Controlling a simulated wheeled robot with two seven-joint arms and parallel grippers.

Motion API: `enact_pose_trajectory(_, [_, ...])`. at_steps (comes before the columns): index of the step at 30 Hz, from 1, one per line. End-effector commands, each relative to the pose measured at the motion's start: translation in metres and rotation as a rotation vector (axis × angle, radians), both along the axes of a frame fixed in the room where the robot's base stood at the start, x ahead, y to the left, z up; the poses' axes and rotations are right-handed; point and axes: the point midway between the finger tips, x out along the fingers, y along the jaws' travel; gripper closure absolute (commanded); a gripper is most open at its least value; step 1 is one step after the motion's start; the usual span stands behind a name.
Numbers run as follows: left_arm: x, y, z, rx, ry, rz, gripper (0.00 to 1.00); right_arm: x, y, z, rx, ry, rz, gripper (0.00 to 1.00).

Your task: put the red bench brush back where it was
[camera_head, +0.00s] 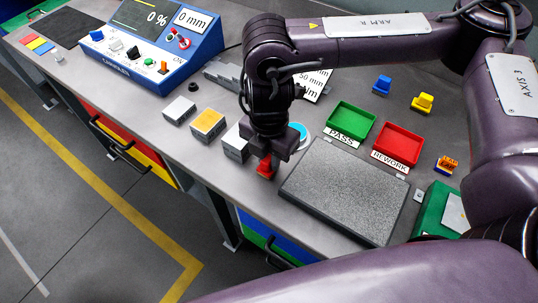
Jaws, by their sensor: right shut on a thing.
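My right gripper (270,155) points down over the front part of the grey bench, between a white-topped block and a dark speckled plate. It is shut on a small red thing, which looks like the red bench brush (265,168). The brush is mostly hidden by the gripper, and only its red lower part shows near the bench's front edge. I cannot tell whether it touches the bench top. My left gripper is not in view.
The speckled plate (345,190) lies right of the gripper. Behind it are a green tray (351,120) and a red tray (397,145). White (179,110) and yellow-topped (207,124) blocks stand to the left. A blue console (165,45) stands at the far left.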

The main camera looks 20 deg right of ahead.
Motion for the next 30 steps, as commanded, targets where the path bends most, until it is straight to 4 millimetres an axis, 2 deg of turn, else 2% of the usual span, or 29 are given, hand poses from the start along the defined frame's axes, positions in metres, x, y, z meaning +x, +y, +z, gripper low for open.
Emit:
enact_pose_trajectory(11, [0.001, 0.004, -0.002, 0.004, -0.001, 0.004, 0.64, 0.0, 0.0, -0.005, 0.001, -0.001, 0.0, 0.99])
enact_pose_trajectory(12, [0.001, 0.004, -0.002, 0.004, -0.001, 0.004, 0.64, 0.0, 0.0, -0.005, 0.001, -0.001, 0.0, 0.79])
enact_pose_trajectory(17, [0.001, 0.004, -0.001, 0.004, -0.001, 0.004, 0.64, 0.0, 0.0, -0.004, 0.001, -0.001, 0.0, 0.59])
enact_pose_trajectory(25, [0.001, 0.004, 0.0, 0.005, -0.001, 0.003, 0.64, 0.0, 0.0, -0.002, -0.001, -0.001, 0.0, 0.59])
enact_pose_trajectory(30, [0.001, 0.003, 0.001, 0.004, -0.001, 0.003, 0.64, 0.001, 0.0, 0.015, 0.0, -0.006, 0.002, 0.59])
